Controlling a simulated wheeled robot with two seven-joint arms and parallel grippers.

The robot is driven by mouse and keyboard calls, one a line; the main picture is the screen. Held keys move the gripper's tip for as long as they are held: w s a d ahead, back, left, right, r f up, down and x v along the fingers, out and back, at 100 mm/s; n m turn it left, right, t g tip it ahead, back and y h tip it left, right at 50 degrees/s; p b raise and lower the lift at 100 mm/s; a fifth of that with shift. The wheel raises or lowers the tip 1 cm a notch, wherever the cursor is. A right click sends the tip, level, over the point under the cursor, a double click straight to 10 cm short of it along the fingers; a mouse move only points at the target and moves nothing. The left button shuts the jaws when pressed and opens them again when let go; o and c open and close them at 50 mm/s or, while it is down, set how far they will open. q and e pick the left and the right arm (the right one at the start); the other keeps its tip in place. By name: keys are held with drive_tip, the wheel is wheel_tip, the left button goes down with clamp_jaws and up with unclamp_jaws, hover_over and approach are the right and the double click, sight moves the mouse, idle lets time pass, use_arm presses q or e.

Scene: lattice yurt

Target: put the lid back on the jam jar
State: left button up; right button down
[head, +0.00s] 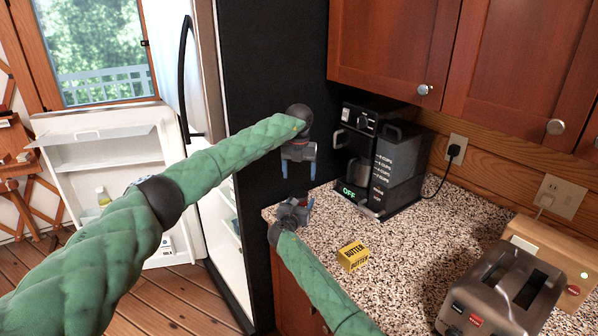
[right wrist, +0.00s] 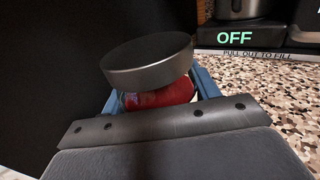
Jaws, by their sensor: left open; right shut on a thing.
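In the right wrist view the dark grey round lid (right wrist: 148,62) sits over the red jam jar (right wrist: 160,96), its disc looking tilted to the picture. I cannot tell whether it is fully seated. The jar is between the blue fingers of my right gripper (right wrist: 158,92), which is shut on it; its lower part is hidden. In the head view my right gripper (head: 293,209) is at the counter's left corner, where jar and lid are too small to make out clearly. My left gripper (head: 299,172) is open and empty, pointing down just above the right one.
A coffee maker (head: 377,160) stands behind on the speckled counter (head: 410,250). A yellow butter box (head: 353,256) lies right of my right gripper. A toaster (head: 505,290) is at the front right. The black fridge side (head: 262,100) is left of the counter; its door (head: 110,170) is open.

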sight(299, 194)
use_arm(q)
wheel_tip(299, 194, down, 8)
drive_tip(key=shift+r, duration=0.2)
idle(0.3)
drive_tip(key=c, duration=1.1)
drive_tip(key=o, duration=1.2)
drive_tip(key=shift+c, duration=0.2)
wheel_tip(299, 194, up, 12)
